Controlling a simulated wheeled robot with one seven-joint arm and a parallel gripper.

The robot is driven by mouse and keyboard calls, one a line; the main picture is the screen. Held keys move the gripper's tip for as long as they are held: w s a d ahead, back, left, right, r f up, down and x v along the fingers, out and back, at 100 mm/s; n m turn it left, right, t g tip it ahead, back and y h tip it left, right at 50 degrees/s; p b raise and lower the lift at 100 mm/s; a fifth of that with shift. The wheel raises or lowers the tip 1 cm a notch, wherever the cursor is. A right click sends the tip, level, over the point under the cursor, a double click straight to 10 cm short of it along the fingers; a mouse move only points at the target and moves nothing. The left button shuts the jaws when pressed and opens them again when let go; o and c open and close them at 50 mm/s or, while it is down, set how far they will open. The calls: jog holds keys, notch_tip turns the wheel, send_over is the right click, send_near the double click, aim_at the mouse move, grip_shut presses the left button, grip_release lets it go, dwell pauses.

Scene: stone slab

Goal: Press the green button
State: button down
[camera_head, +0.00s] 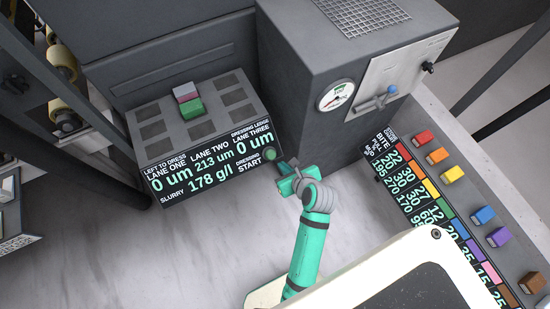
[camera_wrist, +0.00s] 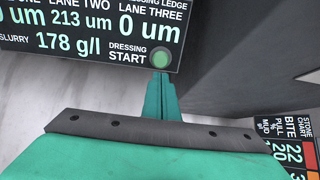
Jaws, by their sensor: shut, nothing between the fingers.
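The green button (camera_head: 269,154) is a round green disc at the lower right corner of the dressing panel's front face, beside the words "DRESSING START". It also shows in the wrist view (camera_wrist: 160,58), just beyond my fingertips. My gripper (camera_head: 285,172) is shut and empty, just right of and below the button in the head view. In the wrist view the closed fingers (camera_wrist: 160,82) point at the button, with the tips close below it. I cannot tell whether they touch it.
The dressing box (camera_head: 205,139) carries a grey and green block (camera_head: 190,105) on top. A large grey cabinet (camera_head: 300,60) with a gauge (camera_head: 337,95) and blue-handled lever (camera_head: 380,101) stands to the right. A chart panel (camera_head: 410,195) with several coloured blocks lies at far right.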

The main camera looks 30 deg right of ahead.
aim_at(271, 156)
jog(key=x, duration=0.9)
jog(key=shift+w+f, duration=0.1)
jog(key=shift+w, duration=0.05)
jog(key=shift+w+f, duration=0.25)
jog(key=shift+w, duration=0.05)
jog(key=shift+x, duration=1.05)
jog(key=shift+w+a, duration=0.1)
jog(key=v, duration=1.4)
jog(key=shift+s+d+r, duration=0.2)
jog(key=shift+s, duration=0.1)
